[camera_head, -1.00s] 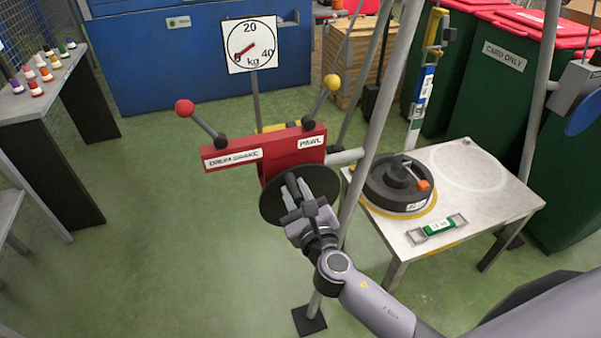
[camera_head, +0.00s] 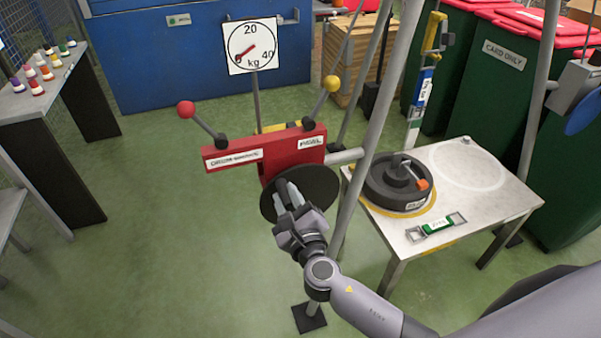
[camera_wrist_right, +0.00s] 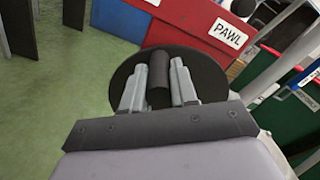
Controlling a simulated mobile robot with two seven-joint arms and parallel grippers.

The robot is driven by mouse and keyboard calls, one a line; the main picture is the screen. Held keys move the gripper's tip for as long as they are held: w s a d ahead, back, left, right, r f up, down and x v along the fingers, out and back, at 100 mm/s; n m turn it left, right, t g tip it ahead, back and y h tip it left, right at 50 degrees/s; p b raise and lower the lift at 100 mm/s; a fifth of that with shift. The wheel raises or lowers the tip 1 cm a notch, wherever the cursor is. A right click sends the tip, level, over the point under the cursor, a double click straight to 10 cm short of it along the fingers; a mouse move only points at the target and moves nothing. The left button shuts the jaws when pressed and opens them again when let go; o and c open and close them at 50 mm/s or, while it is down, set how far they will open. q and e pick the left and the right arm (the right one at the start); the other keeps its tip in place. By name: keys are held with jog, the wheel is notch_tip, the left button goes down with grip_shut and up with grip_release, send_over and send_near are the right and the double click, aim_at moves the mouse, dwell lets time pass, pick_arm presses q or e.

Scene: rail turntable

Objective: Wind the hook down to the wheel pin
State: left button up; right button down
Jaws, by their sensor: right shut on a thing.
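My right gripper (camera_head: 284,188) is shut on the dark crank handle (camera_wrist_right: 158,72) on the face of the black winch disc (camera_head: 318,188). In the right wrist view its two fingers (camera_wrist_right: 158,80) lie on either side of the handle. The red winch housing (camera_head: 284,148) carries a lever with a red ball, a lever with a yellow ball and a PAWL label. A yellow piece (camera_head: 434,32), possibly the hook, hangs above a blue-and-white upright part. The dark wheel (camera_head: 376,190) lies on the table, with a central post and an orange-tipped part. My left gripper is out of view.
A kg dial (camera_head: 252,46) stands behind the winch, its red pointer near zero. A green level (camera_head: 438,226) lies on the grey table (camera_head: 475,205). Slanted grey poles (camera_head: 372,140) stand between winch and table. Green floor is open to the left.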

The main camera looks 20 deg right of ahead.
jog(key=shift+s+a+f, duration=0.1)
jog(key=shift+a+f, duration=0.2)
jog(key=shift+a, duration=0.1)
jog(key=shift+a+f+n+p, duration=0.35)
jog(key=shift+a+f+n, duration=0.05)
jog(key=shift+n, duration=0.6)
jog(key=shift+a+f+n, duration=0.2)
jog(key=shift+f+n, duration=0.05)
jog(key=shift+n, duration=0.15)
jog(key=shift+a+f+n+p, duration=0.3)
jog(key=shift+a+f+n, duration=0.25)
jog(key=shift+n, duration=0.45)
jog(key=shift+f, duration=0.25)
jog(key=shift+a+f+n, duration=0.3)
jog(key=shift+f+n, duration=0.55)
jog(key=shift+n, duration=0.45)
jog(key=shift+s, duration=0.1)
